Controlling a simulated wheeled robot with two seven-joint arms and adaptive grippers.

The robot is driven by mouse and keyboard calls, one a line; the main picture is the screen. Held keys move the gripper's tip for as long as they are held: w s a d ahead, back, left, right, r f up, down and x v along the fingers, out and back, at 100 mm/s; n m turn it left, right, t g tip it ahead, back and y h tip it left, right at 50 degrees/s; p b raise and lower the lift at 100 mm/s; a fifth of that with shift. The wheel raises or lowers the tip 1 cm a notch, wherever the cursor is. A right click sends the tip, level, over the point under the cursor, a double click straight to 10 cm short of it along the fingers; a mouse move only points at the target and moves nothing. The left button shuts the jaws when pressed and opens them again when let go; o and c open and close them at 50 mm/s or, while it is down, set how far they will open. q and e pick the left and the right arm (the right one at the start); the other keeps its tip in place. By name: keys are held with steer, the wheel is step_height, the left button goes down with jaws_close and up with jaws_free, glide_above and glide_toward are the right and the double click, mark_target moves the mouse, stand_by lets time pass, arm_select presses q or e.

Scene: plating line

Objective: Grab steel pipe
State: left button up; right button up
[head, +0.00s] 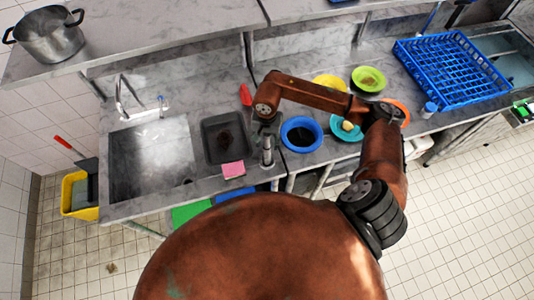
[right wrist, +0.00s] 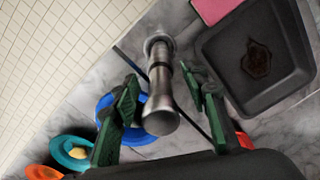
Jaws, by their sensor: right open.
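The steel pipe (head: 267,152) is a shiny metal cylinder standing on the counter near its front edge. In the right wrist view the pipe (right wrist: 161,88) has its near end towards the camera and a wider base at the far end. My right gripper (head: 268,122) is above the pipe. In the right wrist view its green fingers (right wrist: 160,92) are open, one on each side of the pipe, with visible gaps. My left gripper is not in view.
A dark tray (head: 211,153) and pink sponge (head: 233,170) lie left of the pipe. A blue bowl (head: 287,135) with dark contents stands close on the right. Colourful plates (head: 368,77) and a blue rack (head: 452,68) are further right; a sink (head: 150,155) is left.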

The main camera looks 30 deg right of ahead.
steer(key=shift+c, duration=0.2)
jaws_close()
stand_by(0.3)
